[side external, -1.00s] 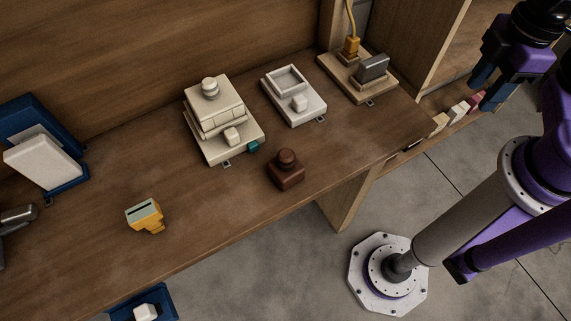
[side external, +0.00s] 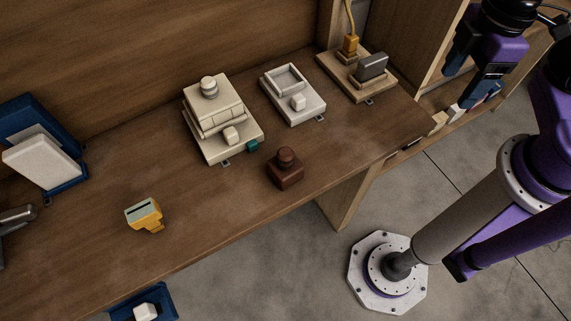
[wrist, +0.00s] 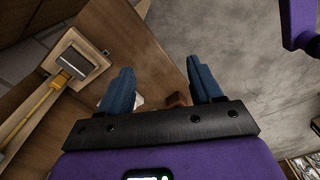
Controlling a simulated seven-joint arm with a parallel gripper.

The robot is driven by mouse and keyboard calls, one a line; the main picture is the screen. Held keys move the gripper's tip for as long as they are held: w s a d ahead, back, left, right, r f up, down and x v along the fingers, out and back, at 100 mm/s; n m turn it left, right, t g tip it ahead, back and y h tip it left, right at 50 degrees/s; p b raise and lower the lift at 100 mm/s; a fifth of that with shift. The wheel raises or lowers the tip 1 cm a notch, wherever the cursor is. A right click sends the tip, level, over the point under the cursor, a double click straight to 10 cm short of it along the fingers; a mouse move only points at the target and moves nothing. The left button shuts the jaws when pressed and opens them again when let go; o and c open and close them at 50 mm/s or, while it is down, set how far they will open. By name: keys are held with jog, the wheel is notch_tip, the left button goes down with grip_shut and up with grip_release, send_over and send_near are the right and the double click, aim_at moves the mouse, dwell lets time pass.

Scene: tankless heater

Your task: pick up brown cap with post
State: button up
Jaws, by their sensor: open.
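The brown cap with post (side external: 285,170) is a dark reddish-brown block with a round knob on top. It stands upright on the wooden bench, near its front edge. In the wrist view, part of a brown thing (wrist: 177,99), likely the cap, shows between the fingers, partly hidden by the gripper body. My gripper (side external: 470,82) has blue fingers and is off to the right of the cap, well apart from it, beyond the bench's right end. In the wrist view, my gripper (wrist: 160,72) is open with its fingers wide apart and nothing held.
A cream stacked unit (side external: 222,120) and a white tray unit (side external: 293,96) stand behind the cap. A yellow block (side external: 145,214) lies left. Bench around the cap is mostly clear.

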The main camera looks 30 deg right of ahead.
jog(key=w+a+n, duration=0.2)
jog(key=w+a, duration=0.5)
jog(key=a, duration=0.6)
jog(key=n, duration=0.1)
send_over(285, 153)
jog(key=f, duration=1.2)
jog(key=shift+s+d, duration=0.1)
jog(key=shift+d, duration=0.3)
jog(key=shift+a+f, duration=0.2)
jog(key=shift+f, duration=1.15)
jog(key=shift+a+f, duration=0.2)
jog(key=shift+f, duration=1.1)
grip_shut()
